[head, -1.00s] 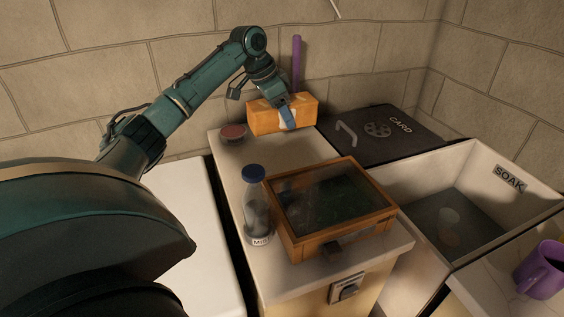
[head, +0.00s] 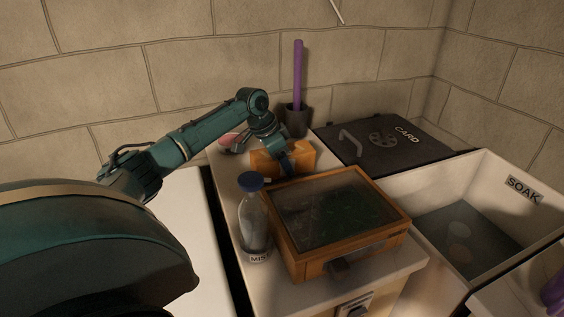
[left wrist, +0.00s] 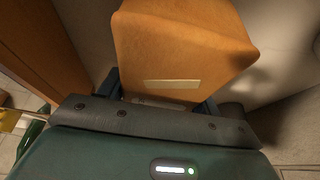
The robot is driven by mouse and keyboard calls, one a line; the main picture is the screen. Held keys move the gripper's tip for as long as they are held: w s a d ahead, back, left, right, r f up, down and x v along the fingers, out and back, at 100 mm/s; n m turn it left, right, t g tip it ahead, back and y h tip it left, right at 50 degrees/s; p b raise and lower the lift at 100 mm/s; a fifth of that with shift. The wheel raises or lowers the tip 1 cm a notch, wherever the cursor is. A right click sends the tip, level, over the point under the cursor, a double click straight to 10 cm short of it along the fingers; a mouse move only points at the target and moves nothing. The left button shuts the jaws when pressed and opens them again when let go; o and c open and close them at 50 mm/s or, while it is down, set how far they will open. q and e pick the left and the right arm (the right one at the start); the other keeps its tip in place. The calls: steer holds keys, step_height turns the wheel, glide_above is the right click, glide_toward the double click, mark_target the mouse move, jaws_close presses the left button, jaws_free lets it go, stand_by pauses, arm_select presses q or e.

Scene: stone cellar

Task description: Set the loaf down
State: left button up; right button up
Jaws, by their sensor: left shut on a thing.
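The loaf (head: 302,156), an orange-brown block, is at the back of the counter (head: 226,178), behind the glass-lidded wooden box. My left gripper (head: 287,166) is shut on it. The loaf also fills the top middle of the left wrist view (left wrist: 180,45), between the two dark fingers, with a pale strip on its face. The box hides the loaf's lower edge in the head view, so I cannot tell whether it touches the counter. My right gripper is not in view.
The wooden box (head: 318,269) and a blue-capped bottle (head: 255,222) stand in front of the loaf. A red-topped round thing (head: 229,141) is at its left, partly behind my arm. A dark pot (head: 296,120) with a purple stick stands behind. A dark CARD lid (head: 382,142) and the SOAK basin (head: 482,170) lie right.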

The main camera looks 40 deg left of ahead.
arm_select(q)
steer(key=shift+f, duration=0.35)
steer(key=o, duration=1.1)
steer(key=shift+f, duration=0.1)
steer(key=v, duration=1.2)
